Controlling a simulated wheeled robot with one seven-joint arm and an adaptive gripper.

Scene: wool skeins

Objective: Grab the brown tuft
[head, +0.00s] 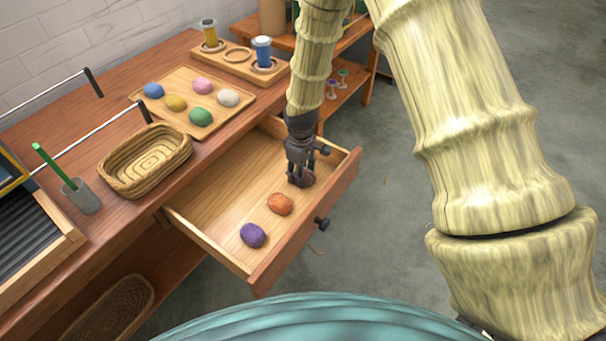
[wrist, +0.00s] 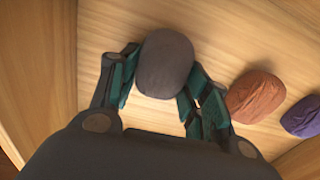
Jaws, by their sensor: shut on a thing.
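The brown tuft (wrist: 165,63), a dark greyish-brown oval, sits between the two fingers of my gripper (wrist: 158,85) in the wrist view. The fingers touch it on both sides, so my gripper is shut on it. In the head view my gripper (head: 300,177) points down into the open drawer (head: 215,208), at its far end. The tuft is mostly hidden by the fingers there. I cannot tell whether it still touches the drawer floor.
An orange-brown tuft (head: 280,204) and a purple tuft (head: 253,235) lie nearer in the drawer. On the bench, a wooden tray (head: 180,118) holds several coloured tufts, beside an oval basket (head: 146,160). A cup holder (head: 238,57) stands behind. The drawer walls surround my gripper.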

